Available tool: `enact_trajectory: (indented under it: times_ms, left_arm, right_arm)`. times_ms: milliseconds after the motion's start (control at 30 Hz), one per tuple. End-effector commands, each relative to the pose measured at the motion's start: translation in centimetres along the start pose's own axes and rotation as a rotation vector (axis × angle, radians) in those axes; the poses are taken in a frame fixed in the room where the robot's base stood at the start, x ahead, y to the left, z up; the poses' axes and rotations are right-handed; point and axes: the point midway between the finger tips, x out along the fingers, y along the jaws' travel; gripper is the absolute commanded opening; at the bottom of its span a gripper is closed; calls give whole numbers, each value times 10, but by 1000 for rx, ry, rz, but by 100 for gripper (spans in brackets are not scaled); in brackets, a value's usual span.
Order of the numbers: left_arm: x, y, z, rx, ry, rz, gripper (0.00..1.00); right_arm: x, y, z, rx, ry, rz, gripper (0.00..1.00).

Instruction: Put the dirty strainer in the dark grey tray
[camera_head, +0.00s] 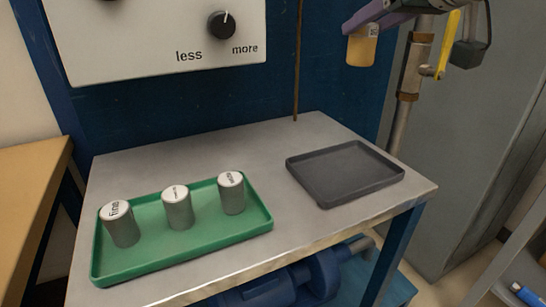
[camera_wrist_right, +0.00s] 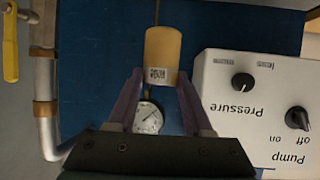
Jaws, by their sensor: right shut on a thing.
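The dirty strainer (camera_head: 361,49), a tan-yellow cylinder with a small printed code label, hangs in the air at the top right of the head view. My right gripper (camera_head: 362,27), with purple fingers, is shut on its upper end. In the right wrist view the strainer (camera_wrist_right: 162,48) sits between the fingertips (camera_wrist_right: 160,78), its label facing the camera. The dark grey tray (camera_head: 345,172) lies empty on the right of the metal table, below the strainer in the picture. My left gripper is not in view.
A green tray (camera_head: 256,227) on the table's left holds three grey labelled cylinders (camera_head: 177,208). A white control box (camera_head: 150,45) is behind. A pipe with a yellow lever (camera_head: 441,50) stands beside the gripper. The wrist view shows a round gauge (camera_wrist_right: 148,118).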

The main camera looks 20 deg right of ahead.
Motion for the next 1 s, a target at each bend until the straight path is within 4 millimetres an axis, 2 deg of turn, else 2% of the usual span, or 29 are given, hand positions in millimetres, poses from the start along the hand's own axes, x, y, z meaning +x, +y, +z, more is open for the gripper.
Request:
enact_trajectory:
  times_ms: [33, 267, 367, 600, 700, 800, 1000]
  left_arm:
    - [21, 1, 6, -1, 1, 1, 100]
    - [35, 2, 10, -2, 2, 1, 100]
    - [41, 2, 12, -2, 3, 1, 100]
    - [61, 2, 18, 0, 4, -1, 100]
    - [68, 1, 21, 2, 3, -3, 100]
    - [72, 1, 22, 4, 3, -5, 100]
    - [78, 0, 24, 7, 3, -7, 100]
  right_arm:
    - [10, 3, 12, 7, 5, 20, 0]
    - [20, 10, 21, 30, -1, 60, 0]
    - [29, 10, 41, 30, -6, 61, 0]
    - [60, 9, 107, 30, -7, 59, 0]
    - [71, 9, 130, 29, -5, 60, 0]
    - [79, 9, 145, 28, -3, 59, 0]
    - [86, 9, 160, 28, -1, 58, 0]
